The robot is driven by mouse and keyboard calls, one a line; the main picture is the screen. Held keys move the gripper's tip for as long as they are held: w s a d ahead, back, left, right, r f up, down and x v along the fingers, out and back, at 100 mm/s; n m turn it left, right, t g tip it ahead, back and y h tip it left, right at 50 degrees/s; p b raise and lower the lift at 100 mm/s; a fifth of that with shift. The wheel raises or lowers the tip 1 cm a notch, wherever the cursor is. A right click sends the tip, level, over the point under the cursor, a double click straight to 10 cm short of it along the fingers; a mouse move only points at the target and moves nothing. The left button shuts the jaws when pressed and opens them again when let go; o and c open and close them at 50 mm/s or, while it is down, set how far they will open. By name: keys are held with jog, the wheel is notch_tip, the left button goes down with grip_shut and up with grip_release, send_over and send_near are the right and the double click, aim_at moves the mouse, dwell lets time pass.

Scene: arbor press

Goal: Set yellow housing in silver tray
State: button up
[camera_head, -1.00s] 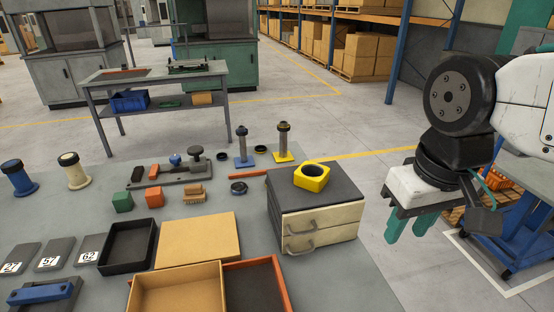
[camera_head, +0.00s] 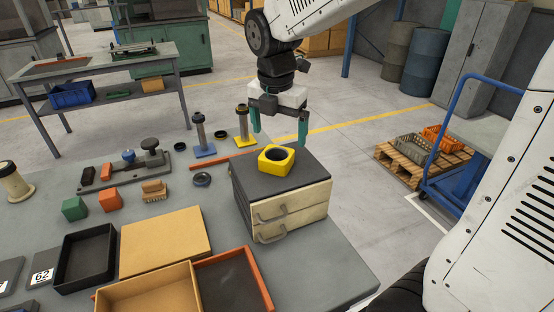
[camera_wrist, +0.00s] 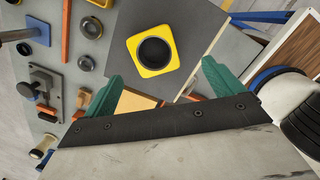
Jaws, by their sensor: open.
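The yellow housing (camera_head: 275,170), a squat block with a round dark hole, sits hole-up on the dark top of a small drawer cabinet (camera_head: 285,210). It also shows in the wrist view (camera_wrist: 134,46), upper middle, clear of both fingers. My gripper (camera_head: 280,134) is open and empty above the cabinet, its green fingers spread wide. In the wrist view, my gripper (camera_wrist: 161,74) has one finger on either side of the housing's width, the housing lying beyond the tips. I cannot pick out a silver tray; the trays in view look black, tan and orange-rimmed.
A black tray (camera_head: 113,240), a tan open box (camera_head: 157,278) and an orange-rimmed tray (camera_head: 262,285) lie on the table's front left. Posts with blue (camera_head: 204,151) and yellow (camera_head: 241,141) bases stand behind the cabinet.

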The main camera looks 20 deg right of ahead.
aim_at(277, 154)
jog(key=shift+n, duration=0.7)
jog(key=f, duration=0.2)
jog(key=w+f, duration=0.1)
jog(key=f, duration=0.5)
jog(key=shift+w+d+f, duration=0.15)
jog(key=shift+w, duration=0.15)
jog(key=c, duration=1.3)
jog(key=shift+c, duration=0.2)
